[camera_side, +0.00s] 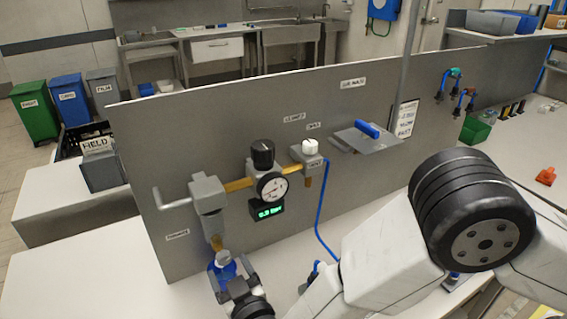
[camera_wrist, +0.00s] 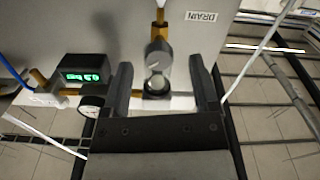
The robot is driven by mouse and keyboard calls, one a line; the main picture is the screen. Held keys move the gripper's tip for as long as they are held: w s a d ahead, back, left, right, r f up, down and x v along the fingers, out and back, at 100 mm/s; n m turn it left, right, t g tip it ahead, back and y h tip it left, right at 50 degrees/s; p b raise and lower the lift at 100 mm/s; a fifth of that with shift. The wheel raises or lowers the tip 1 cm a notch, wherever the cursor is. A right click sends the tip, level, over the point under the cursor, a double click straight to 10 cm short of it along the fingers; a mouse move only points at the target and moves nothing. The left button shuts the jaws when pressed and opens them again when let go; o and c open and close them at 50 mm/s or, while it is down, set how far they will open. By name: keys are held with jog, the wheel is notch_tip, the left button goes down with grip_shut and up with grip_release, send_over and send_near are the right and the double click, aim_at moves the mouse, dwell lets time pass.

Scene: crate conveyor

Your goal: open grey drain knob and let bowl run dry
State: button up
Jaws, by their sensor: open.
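In the wrist view a grey, rounded bowl assembly (camera_wrist: 158,55) with a dark round lower end stands between my fingers. I cannot clearly tell the grey drain knob from the bowl's lower parts. My gripper (camera_side: 234,277) is at the bowl's lower end, partly hiding it. In the wrist view my gripper (camera_wrist: 160,65) is open, one finger on each side, with gaps visible. The liquid level cannot be made out.
A black-capped regulator with a gauge (camera_side: 272,187), a green-lit display (camera_side: 268,211) and a white-knobbed valve (camera_side: 310,150) sit right of the bowl. A blue hose (camera_side: 319,215) hangs down there. A DRAIN label (camera_wrist: 201,16) is beside the bowl.

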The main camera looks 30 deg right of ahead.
aim_at(225, 261)
jog(key=shift+w+r, duration=0.2)
jog(key=shift+w, duration=2.15)
grip_shut()
